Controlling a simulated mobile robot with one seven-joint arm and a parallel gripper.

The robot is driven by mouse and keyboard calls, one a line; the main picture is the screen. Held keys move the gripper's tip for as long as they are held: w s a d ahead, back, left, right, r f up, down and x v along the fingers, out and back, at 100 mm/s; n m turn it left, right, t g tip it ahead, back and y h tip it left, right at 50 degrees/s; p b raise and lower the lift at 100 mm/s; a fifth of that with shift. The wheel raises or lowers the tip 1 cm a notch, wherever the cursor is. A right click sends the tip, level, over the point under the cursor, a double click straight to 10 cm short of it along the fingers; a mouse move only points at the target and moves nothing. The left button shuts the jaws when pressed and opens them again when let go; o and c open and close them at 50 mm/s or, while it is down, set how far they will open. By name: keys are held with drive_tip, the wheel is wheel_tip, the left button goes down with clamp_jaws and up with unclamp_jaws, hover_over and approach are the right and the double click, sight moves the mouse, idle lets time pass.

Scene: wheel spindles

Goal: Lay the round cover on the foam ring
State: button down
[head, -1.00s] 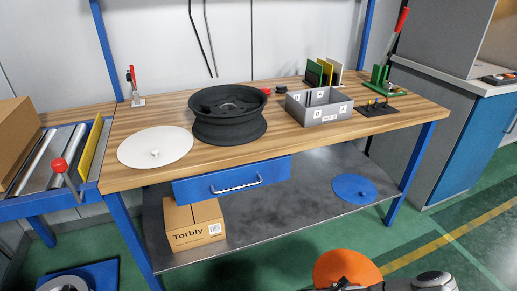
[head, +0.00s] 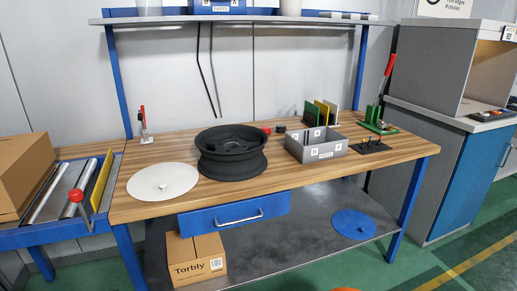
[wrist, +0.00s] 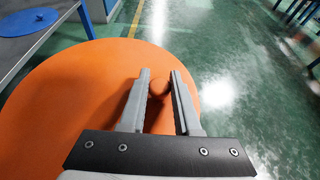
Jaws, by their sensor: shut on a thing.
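My gripper (wrist: 160,82) shows in the wrist view, its two fingers closed around the round knob of a large orange disc-shaped cover (wrist: 75,115). The cover hangs over the green floor; only a thin orange sliver (head: 346,289) shows at the bottom of the head view. A thick black ring-shaped body (head: 232,165), which looks like the foam ring, lies on the wooden workbench (head: 290,188) with an open hollow top. A blue round cover (head: 353,226) lies on the lower shelf, also seen in the wrist view (wrist: 25,22).
A grey divided box (head: 318,153) stands right of the black ring. A red-handled clamp (head: 143,125) stands at the back left. An upper shelf (head: 260,18) spans above the bench. A cardboard box (head: 196,262) sits below; a roller conveyor (head: 62,190) adjoins the left side.

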drive_tip(key=w+a+r+n+t+y+p, duration=0.2)
drive_tip(key=w+r+p, duration=0.15)
drive_tip(key=r, duration=0.55)
drive_tip(key=w+a+r+n+t+y+p, duration=0.1)
drive_tip(key=w+a+r+n+t+p, duration=0.3)
drive_tip(key=r, duration=0.6)
drive_tip(key=w+a+r+n+t+y+p, duration=0.1)
drive_tip(key=w+r+y+p, duration=0.15)
drive_tip(key=w+r, duration=0.45)
drive_tip(key=s+a+r+n+y+p, duration=0.1)
drive_tip(key=a+r+n+y+p, duration=0.1)
drive_tip(key=a+r, duration=0.2)
drive_tip(key=s+a+r+n+t+y+p, duration=0.1)
drive_tip(key=a+r, duration=0.4)
drive_tip(key=r, duration=0.5)
drive_tip(key=s+a+r+n+y+p, duration=0.2)
drive_tip(key=a+r+n+y+p, duration=0.2)
drive_tip(key=r, duration=0.4)
drive_tip(key=shift+a+t, duration=0.25)
drive_tip(key=shift+t, duration=0.15)
drive_tip(key=shift+a, duration=0.1)
